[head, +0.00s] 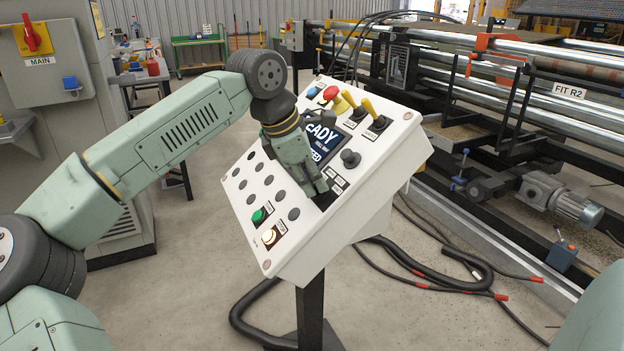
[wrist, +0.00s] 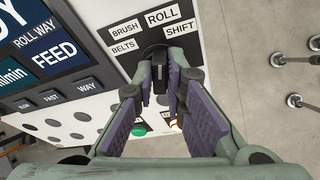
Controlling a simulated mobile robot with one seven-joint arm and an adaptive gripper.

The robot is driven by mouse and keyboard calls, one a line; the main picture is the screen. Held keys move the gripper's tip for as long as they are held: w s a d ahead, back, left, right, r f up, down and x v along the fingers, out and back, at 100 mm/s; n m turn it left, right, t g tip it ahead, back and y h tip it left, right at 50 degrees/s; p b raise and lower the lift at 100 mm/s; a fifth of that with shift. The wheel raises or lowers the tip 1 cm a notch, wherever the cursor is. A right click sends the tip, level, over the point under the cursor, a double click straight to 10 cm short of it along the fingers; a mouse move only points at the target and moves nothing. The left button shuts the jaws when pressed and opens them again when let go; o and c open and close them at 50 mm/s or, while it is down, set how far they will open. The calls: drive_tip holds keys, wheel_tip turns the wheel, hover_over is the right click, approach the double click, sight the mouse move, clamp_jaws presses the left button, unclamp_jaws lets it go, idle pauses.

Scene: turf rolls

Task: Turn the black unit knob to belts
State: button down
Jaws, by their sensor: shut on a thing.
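The black unit knob (wrist: 157,60) shows in the wrist view on the white panel (wrist: 108,15), between my fingertips. The labels BRUSH, BELTS (wrist: 123,46), ROLL and SHIFT lie around its upper side. Its grip bar runs roughly up and down in the picture; I cannot tell which label it points to. My gripper (head: 320,192) is shut on the knob, one finger on each side. In the head view it reaches down to the lower right part of the sloped console, and it mostly hides the knob there.
Another black knob (head: 350,158) stands just above my gripper. The display (head: 323,138), a red mushroom button (head: 331,93) and yellow levers (head: 369,106) sit higher up. A green button (head: 259,216) is lower left. Black cables (head: 420,262) lie on the floor.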

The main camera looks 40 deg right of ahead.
idle(0.4)
drive_tip(key=n+p, duration=0.2)
drive_tip(key=shift+w+r+n+g, duration=0.1)
drive_tip(key=shift+r+n+g, duration=0.1)
drive_tip(key=shift+n+g, duration=0.2)
drive_tip(key=n+p, duration=0.1)
drive_tip(key=n, duration=0.1)
drive_tip(key=n+g+p, duration=0.1)
drive_tip(key=n+p, duration=0.1)
drive_tip(key=shift+w+d+y, duration=0.1)
drive_tip(key=shift+w+y, duration=0.1)
drive_tip(key=shift+y, duration=0.1)
drive_tip(key=n+p, duration=0.1)
drive_tip(key=n, duration=0.1)
drive_tip(key=n+g+p, duration=0.1)
drive_tip(key=n, duration=0.1)
drive_tip(key=shift+w+f+g, duration=0.1)
drive_tip(key=shift+f+g, duration=0.05)
drive_tip(key=shift+g, duration=0.15)
drive_tip(key=shift+w+f+n+g+h+p, duration=0.1)
drive_tip(key=shift+n+g+h+p, duration=0.15)
drive_tip(key=shift+n, duration=0.7)
drive_tip(key=shift+f+n+g+h+p, duration=0.15)
drive_tip(key=shift+n+p, duration=0.15)
drive_tip(key=shift+n, duration=0.65)
drive_tip(key=c, duration=1.6)
unclamp_jaws()
drive_tip(key=shift+c, duration=0.2)
